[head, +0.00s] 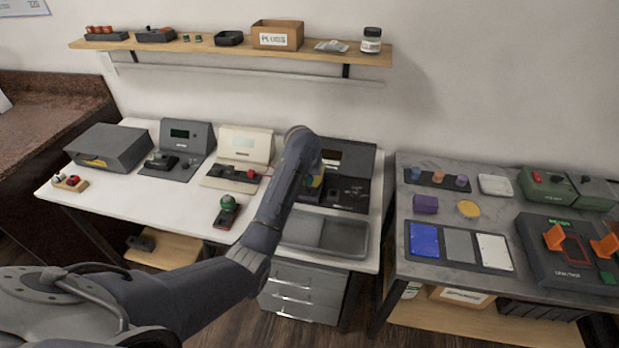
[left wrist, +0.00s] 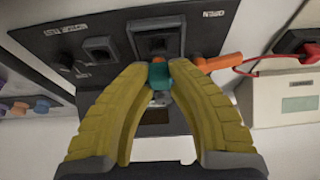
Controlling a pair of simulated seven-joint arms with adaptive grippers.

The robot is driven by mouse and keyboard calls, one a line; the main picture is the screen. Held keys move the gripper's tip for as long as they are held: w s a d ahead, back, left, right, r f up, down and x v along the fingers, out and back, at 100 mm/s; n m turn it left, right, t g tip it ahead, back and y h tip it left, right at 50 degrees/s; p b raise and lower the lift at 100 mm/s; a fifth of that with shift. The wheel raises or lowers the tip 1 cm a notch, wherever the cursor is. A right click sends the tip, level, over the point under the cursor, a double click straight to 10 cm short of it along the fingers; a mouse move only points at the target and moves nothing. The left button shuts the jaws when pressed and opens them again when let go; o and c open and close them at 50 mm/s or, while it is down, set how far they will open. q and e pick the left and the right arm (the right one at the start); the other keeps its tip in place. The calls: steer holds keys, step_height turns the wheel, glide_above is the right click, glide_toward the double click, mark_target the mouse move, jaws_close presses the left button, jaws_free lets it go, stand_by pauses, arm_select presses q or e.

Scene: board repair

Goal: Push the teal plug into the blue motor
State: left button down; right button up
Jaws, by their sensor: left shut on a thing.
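In the left wrist view my left gripper (left wrist: 158,78), with yellow ribbed fingers, is shut on the teal plug (left wrist: 157,74). The plug is pinched at the fingertips in front of a dark panel with a square socket (left wrist: 158,40); I cannot tell whether it touches the panel. In the head view my left gripper (head: 316,184) is at the dark box (head: 347,190), partly hidden by my arm. A blue cylinder (head: 416,172), likely the blue motor, stands in a dark holder on the right table, apart from the gripper. It also shows in the left wrist view (left wrist: 42,105). My right gripper is out of view.
An orange handle (left wrist: 218,62) lies beside the teal plug. A cream device (head: 240,158) stands left of the dark box, and a grey tray (head: 325,234) lies in front. The right table (head: 420,268) holds coloured pads and an orange-clamped tester (head: 570,250). A gap separates the tables.

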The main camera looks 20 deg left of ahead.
arm_select(q)
steer(key=shift+f, duration=1.7)
stand_by(3.5)
steer(key=c, duration=0.9)
jaws_free()
steer(key=shift+o, duration=0.2)
steer(key=shift+r, duration=1.6)
